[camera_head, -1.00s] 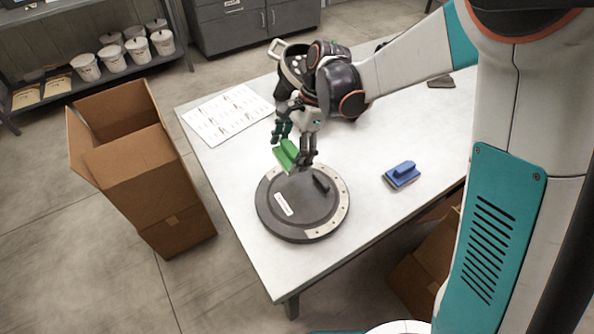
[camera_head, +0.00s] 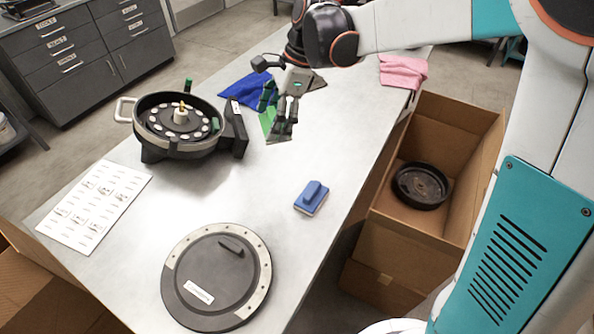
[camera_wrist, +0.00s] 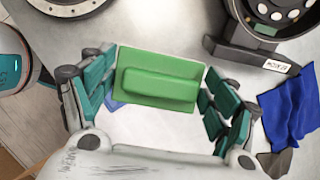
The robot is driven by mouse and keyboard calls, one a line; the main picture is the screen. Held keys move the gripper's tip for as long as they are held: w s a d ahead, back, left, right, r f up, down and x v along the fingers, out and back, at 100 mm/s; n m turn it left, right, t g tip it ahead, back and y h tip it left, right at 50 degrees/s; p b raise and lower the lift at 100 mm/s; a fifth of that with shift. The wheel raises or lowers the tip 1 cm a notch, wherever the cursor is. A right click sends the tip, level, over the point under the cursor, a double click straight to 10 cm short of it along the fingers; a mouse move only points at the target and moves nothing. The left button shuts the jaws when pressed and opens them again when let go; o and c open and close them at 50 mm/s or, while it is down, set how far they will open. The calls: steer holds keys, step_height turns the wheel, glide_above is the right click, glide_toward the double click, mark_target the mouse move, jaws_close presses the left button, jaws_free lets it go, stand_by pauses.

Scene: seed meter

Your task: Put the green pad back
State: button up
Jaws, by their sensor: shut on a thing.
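The green pad (camera_head: 268,124) is in my gripper (camera_head: 277,117), above the far middle part of the table. In the wrist view the green pad (camera_wrist: 158,80) lies between the two finger sets, its raised handle bar facing the camera. My gripper (camera_wrist: 160,92) is shut on it. In the head view the fingers hide part of the pad. The gap between pad and table is hard to judge. A blue pad (camera_head: 311,198) with a handle rests on the table, nearer than my gripper.
The seed meter (camera_head: 150,145) stands open at the left. Its round lid (camera_head: 205,262) lies in front. A blue cloth (camera_head: 243,88), a grey-brown cloth (camera_head: 316,84) and a pink cloth (camera_head: 403,70) lie farther back. A printed sheet (camera_head: 95,205) is left. A cardboard box (camera_head: 465,120) holds a black ring (camera_head: 421,184).

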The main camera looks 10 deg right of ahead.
mark_target(275, 181)
steer(key=shift+w+d+f, duration=0.15)
steer(key=shift+d+f, duration=0.05)
steer(key=shift+d, duration=0.1)
step_height(275, 181, down, 19)
steer(key=b, duration=0.6)
steer(key=shift+f, duration=0.15)
steer(key=shift+f, duration=0.1)
steer(key=shift+f+b, duration=0.15)
steer(key=shift+b, duration=0.2)
steer(key=o, duration=1.1)
